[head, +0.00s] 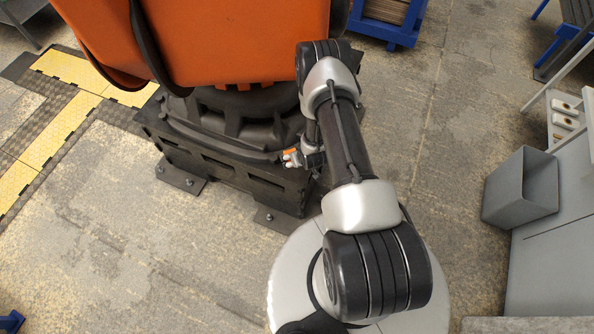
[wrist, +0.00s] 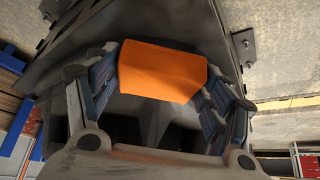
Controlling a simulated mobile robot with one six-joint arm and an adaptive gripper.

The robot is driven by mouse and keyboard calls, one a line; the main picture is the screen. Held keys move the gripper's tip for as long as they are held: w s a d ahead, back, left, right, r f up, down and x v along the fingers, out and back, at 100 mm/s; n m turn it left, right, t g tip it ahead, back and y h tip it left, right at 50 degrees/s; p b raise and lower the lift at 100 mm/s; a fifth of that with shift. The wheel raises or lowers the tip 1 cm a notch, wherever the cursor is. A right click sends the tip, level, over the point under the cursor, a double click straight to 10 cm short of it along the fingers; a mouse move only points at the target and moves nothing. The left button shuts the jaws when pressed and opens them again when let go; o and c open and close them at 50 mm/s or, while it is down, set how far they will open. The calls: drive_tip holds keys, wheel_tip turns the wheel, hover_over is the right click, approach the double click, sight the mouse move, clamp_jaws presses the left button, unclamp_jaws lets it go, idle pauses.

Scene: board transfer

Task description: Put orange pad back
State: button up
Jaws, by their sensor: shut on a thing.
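The orange pad (wrist: 162,70) is a small block with a smooth face, held between the two fingers of my gripper (wrist: 163,76) in the wrist view. The fingers are shut on its left and right ends. In the head view, a small bit of orange (head: 291,153) shows at my gripper (head: 298,158), beside the dark base (head: 228,170) of a large orange machine (head: 215,40). My arm partly hides the gripper there. I cannot tell whether the pad touches the base.
The dark base has bolted feet on the floor. A grey bin (head: 520,188) stands at the right beside a grey cabinet (head: 555,245). A blue frame (head: 388,28) is at the top. Yellow floor plates (head: 45,140) lie at the left. The concrete floor between is clear.

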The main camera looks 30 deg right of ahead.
sight(297, 173)
wheel_tip(297, 173, down, 10)
drive_tip(key=b, duration=0.2)
drive_tip(key=shift+r+b, duration=0.1)
drive_tip(key=shift+b, duration=0.2)
drive_tip(key=shift+f, duration=0.2)
drive_tip(key=o, duration=1.2)
drive_tip(key=shift+s+r, duration=0.1)
drive_tip(key=shift+r, duration=0.45)
drive_tip(key=p+v, duration=0.4)
drive_tip(key=v, duration=0.7)
drive_tip(key=shift+s, duration=0.15)
